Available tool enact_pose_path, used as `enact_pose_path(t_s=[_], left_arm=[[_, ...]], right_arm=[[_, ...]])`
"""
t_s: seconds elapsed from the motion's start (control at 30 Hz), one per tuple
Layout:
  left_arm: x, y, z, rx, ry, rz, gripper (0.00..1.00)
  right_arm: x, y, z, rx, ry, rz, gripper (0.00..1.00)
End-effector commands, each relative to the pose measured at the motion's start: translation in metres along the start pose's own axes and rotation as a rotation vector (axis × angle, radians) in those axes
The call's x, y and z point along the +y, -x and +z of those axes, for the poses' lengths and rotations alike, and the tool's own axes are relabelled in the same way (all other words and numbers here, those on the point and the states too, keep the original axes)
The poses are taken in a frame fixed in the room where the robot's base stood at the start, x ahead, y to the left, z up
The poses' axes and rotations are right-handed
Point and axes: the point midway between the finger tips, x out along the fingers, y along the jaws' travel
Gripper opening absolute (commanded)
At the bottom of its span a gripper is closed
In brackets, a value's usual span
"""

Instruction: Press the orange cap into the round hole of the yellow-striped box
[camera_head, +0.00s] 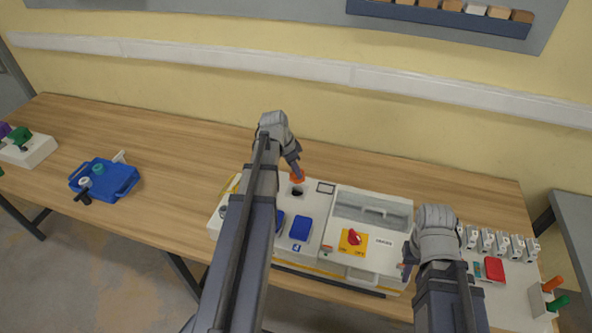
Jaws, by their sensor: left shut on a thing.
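The white box (316,250) with yellow stripe edging stands at the middle of the table, partly hidden behind my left arm. Its top carries blue covers, a red knob on a yellow plate and a grey lidded section. A dark round hole (297,191) shows near its back edge. My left gripper (297,174) is shut on the orange cap (298,179), just above and behind the hole in the picture. I cannot tell whether the cap touches the box. My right gripper (406,270) is low at the box's right side; its jaws are too small to read.
A blue tray (125,178) with small parts lies to the left, and a white block with a green part (22,140) at the far left. To the right are several grey-white modules (497,241), a red part (494,268) and orange and green handles (553,284). The table behind the box is clear.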

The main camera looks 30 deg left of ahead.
Motion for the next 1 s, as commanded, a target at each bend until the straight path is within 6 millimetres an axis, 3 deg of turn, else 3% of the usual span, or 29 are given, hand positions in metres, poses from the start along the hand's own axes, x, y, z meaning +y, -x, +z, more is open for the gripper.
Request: enact_pose_path(t_s=[0.6,1.0], left_arm=[[0.0,-0.041,0.013,0.0,0.0,0.0,0.0],[0.0,-0.04,0.013,0.0,0.0,0.0,0.0]], right_arm=[[-0.004,-0.042,-0.002,0.0,-0.001,0.0,0.26],[-0.004,-0.042,-0.002,0.0,-0.001,0.0,0.26]])
